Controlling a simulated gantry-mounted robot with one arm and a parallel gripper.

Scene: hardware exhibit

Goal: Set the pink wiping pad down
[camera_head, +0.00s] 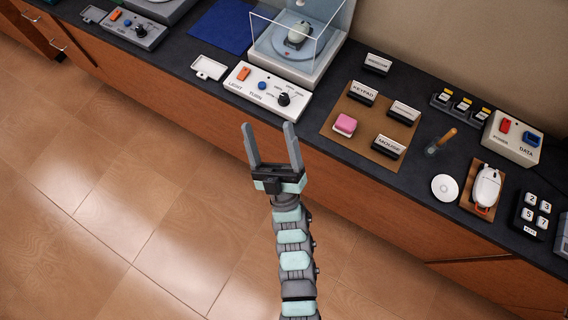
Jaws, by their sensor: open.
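The pink wiping pad (345,124) rests on the brown mat (337,139) on the dark counter, near the mat's left side. My gripper (270,130) is open and empty, its two grey fingers pointing toward the counter. It is to the left of the pad and apart from it, in front of the white control box. Nothing hides the pad.
Label blocks, such as the MOUSE block (389,146), stand around the pad. A control box (268,92) and a clear display case (300,37) are behind my gripper. A white disc (445,188) and a white mouse (486,188) lie to the right.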

